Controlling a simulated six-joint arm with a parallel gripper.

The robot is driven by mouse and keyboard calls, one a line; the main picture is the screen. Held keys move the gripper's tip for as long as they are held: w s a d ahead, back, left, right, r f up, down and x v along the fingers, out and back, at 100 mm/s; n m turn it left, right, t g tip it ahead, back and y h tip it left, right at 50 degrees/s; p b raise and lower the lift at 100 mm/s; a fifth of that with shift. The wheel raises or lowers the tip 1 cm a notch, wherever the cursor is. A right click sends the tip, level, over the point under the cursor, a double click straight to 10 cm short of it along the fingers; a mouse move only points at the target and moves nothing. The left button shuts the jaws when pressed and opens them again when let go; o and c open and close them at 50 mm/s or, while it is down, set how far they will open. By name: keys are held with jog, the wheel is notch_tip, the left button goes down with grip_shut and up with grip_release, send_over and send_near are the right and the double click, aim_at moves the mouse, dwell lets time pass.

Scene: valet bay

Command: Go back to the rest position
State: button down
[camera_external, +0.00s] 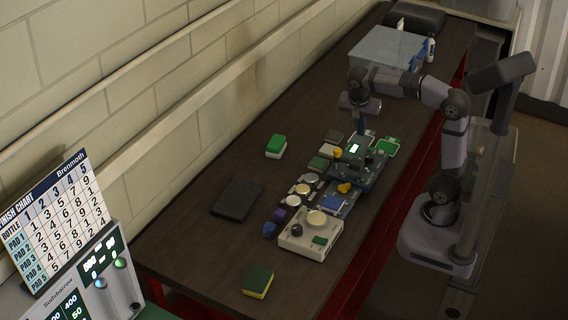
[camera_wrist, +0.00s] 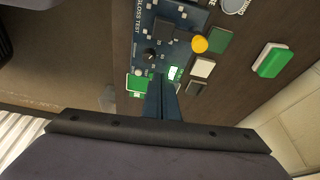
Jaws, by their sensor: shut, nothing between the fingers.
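The same device (camera_external: 371,172) stands mid-bench in the external view. The fingertips overlap its edge in the wrist view; their height above it is hard to judge.
Green, white and dark pads lie around the device. A green-and-white block (camera_external: 276,147), black slab (camera_external: 238,199), cream machine (camera_external: 311,238) and yellow-green sponge (camera_external: 258,282) stand nearer. A clear box (camera_external: 386,48) stands far back. The wall runs along the left.

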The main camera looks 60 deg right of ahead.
jog(key=s+a+n+y+p, duration=0.3)
jog(key=s+a+n+p, duration=0.7)
jog(key=n+p, duration=0.7)
jog(key=s+p, duration=0.1)
jog(key=p, duration=0.3)
jog(key=shift+s+y, duration=0.25)
jog(key=shift+y, duration=0.15)
dwell(1.8)
